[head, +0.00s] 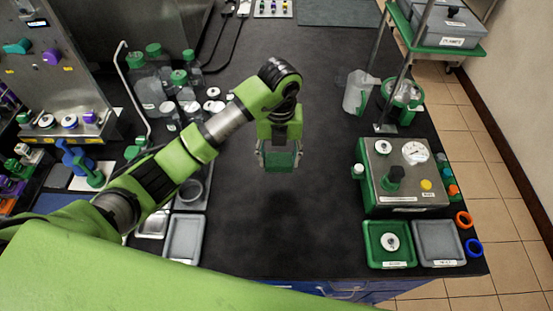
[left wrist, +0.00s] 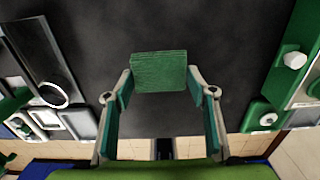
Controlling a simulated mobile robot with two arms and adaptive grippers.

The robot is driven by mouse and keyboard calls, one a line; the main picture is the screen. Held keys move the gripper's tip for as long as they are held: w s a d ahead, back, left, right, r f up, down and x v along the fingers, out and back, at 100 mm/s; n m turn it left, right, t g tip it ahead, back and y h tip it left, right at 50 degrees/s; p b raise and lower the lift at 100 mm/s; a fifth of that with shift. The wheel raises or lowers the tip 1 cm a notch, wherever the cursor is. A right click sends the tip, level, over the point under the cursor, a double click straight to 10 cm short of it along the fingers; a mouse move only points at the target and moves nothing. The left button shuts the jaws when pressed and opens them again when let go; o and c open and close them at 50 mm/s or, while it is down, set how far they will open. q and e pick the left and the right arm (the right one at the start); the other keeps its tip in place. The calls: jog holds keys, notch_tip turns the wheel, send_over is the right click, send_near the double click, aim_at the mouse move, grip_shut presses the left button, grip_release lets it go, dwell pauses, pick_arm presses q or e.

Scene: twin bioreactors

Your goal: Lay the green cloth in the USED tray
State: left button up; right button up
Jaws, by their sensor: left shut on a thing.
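My left gripper (head: 279,150) is shut on the green cloth (head: 280,161) and holds it above the black bench, near the middle. In the left wrist view, the folded green cloth (left wrist: 158,72) sits between the fingertips of the gripper (left wrist: 161,88). Several trays stand near the front edge: a grey tray (head: 184,257) at left, a green tray (head: 371,258) with a round white-topped item at right, and a grey tray (head: 438,243) beside it. Their labels are too small to read, so I cannot tell which is USED. My right gripper is not in view.
A green and steel control box with a gauge (head: 414,152) stands behind the right-hand trays. Bottles with green caps (head: 152,90) stand at back left. Orange (head: 464,219) and blue (head: 473,247) rings lie at the right edge. The bench middle is clear.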

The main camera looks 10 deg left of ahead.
pick_arm(q)
jog(key=s+d+r, duration=0.4)
jog(key=s+r, duration=0.1)
jog(key=s, duration=0.4)
jog(key=shift+d+r, duration=0.15)
jog(key=shift+d, duration=0.1)
